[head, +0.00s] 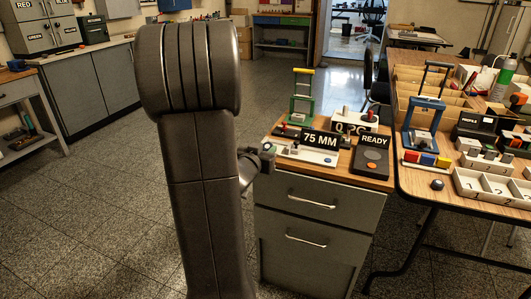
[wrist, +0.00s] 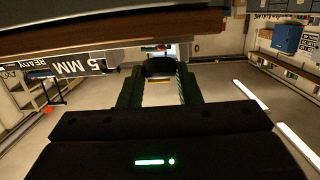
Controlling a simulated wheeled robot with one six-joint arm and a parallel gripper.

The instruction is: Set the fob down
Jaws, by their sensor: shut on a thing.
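My gripper (head: 263,159) is at the left edge of the small cabinet's top in the head view, partly hidden behind my arm. In the wrist view its two dark fingers (wrist: 158,84) reach forward with a dark rounded thing (wrist: 160,67) between their tips, which looks like the fob. My gripper is shut on it. Its details are too dark to make out, and I cannot tell whether it touches any surface. Another small dark rounded object (head: 438,184) lies on the right-hand table near its front edge.
The cabinet (head: 313,214) carries a "75 MM" sign (head: 319,140), a gauge-like device, a "READY" box (head: 371,160) and a green-framed stand (head: 301,105). The right-hand table (head: 420,196) holds a blue-framed stand (head: 424,120), numbered trays (head: 490,190) and bins. The floor at left is clear.

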